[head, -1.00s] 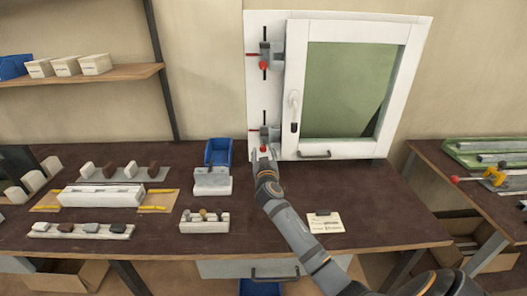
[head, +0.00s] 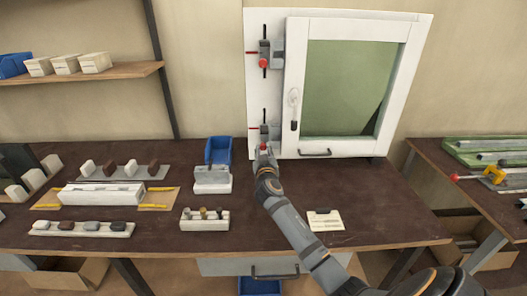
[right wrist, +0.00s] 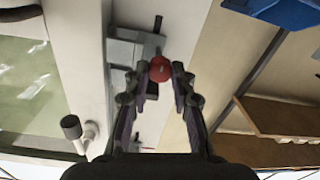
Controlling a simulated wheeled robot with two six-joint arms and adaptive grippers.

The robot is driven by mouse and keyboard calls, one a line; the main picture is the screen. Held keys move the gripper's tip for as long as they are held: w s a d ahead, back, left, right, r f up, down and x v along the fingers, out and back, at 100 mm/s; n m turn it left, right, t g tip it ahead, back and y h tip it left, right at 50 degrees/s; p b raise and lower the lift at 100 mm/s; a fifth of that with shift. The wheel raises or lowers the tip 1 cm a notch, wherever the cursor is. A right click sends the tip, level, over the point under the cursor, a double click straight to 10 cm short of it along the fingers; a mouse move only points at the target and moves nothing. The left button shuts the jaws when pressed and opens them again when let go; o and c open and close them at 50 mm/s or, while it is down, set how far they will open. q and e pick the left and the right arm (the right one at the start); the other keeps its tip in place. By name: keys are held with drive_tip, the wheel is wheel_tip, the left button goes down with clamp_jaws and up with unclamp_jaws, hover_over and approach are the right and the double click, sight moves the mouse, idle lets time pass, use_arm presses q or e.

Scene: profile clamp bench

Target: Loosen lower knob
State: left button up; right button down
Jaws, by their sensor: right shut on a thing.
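The lower clamp (head: 273,132) is a grey block with a black bar and a red pin, on the white strip left of the window frame. Its red knob (right wrist: 160,69) sits below the block. My right gripper (head: 262,152) reaches up to it from below. In the right wrist view its two fingertips (right wrist: 160,72) are closed in on both sides of the red knob. The upper clamp (head: 277,52), with its own red knob (head: 263,63), is higher on the same strip, apart from the gripper. My left gripper is not in view.
The white window frame (head: 346,151) with a handle (head: 293,108) stands right of the clamps. A blue bin (head: 218,150) and a pale block (head: 212,181) are on the dark bench (head: 165,240) left of my arm.

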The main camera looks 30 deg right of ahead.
drive_tip(key=shift+n, duration=0.3)
drive_tip(key=n+p, duration=0.1)
drive_tip(key=n, duration=0.3)
drive_tip(key=shift+n, duration=0.4)
drive_tip(key=n+p, duration=0.2)
drive_tip(key=n, duration=0.3)
drive_tip(key=shift+a+r, duration=0.1)
drive_tip(key=n+p, duration=0.2)
drive_tip(key=n, duration=0.4)
drive_tip(key=shift+g+p, duration=0.3)
drive_tip(key=n+p, duration=0.2)
drive_tip(key=n, duration=0.3)
drive_tip(key=shift+n, duration=0.4)
drive_tip(key=c, duration=1.1)
unclamp_jaws()
drive_tip(key=shift+w, duration=0.1)
